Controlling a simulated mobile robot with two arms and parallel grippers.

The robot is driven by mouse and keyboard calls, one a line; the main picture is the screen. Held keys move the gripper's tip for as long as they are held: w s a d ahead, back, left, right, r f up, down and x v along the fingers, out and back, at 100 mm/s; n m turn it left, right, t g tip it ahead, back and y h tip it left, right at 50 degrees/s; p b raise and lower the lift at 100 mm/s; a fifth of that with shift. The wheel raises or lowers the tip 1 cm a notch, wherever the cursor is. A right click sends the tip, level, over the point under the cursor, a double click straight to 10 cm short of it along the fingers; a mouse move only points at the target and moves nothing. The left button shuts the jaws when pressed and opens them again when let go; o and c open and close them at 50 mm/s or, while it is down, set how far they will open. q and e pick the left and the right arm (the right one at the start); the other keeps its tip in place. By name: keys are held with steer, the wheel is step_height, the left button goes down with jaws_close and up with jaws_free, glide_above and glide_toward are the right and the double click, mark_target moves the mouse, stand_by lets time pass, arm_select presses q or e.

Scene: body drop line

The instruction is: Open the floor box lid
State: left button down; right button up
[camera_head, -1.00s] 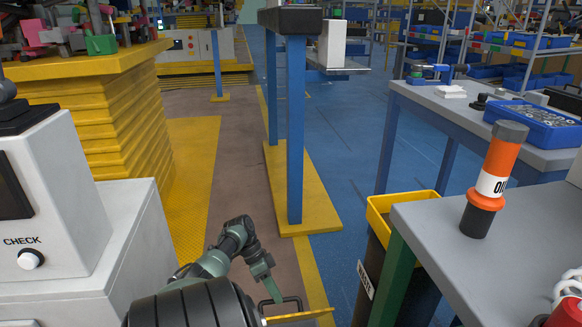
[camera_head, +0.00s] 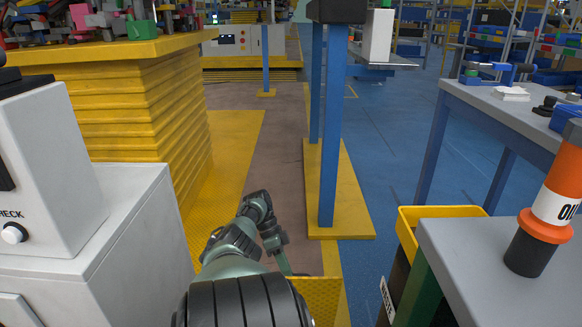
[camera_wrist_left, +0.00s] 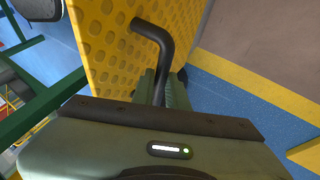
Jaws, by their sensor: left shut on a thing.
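The floor box lid (camera_head: 320,295) is a yellow panel low in the head view, beside my left arm; it appears tilted up. In the left wrist view the lid (camera_wrist_left: 115,35) shows its studded yellow face, with a black bent handle (camera_wrist_left: 158,35) on it. My left gripper (camera_wrist_left: 168,88) is shut on that handle. In the head view the left gripper (camera_head: 284,262) is small and partly hidden behind my arm, and the handle cannot be made out. The box under the lid is hidden. My right gripper is not in view.
A grey cabinet (camera_head: 135,225) stands at left, near a yellow bellows platform (camera_head: 150,120). A blue post (camera_head: 332,130) rises from a yellow base (camera_head: 345,205) ahead. A yellow-rimmed bin (camera_head: 440,212) and grey table (camera_head: 480,270) stand at right. Brown floor is clear ahead.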

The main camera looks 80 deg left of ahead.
arm_select(q)
steer(key=shift+s+f, duration=0.15)
steer(key=shift+f, duration=0.25)
steer(key=c, duration=1.4)
jaws_free()
steer(key=shift+a, duration=0.15)
steer(key=shift+r, duration=0.2)
steer(key=v, duration=0.7)
steer(key=shift+r, duration=0.3)
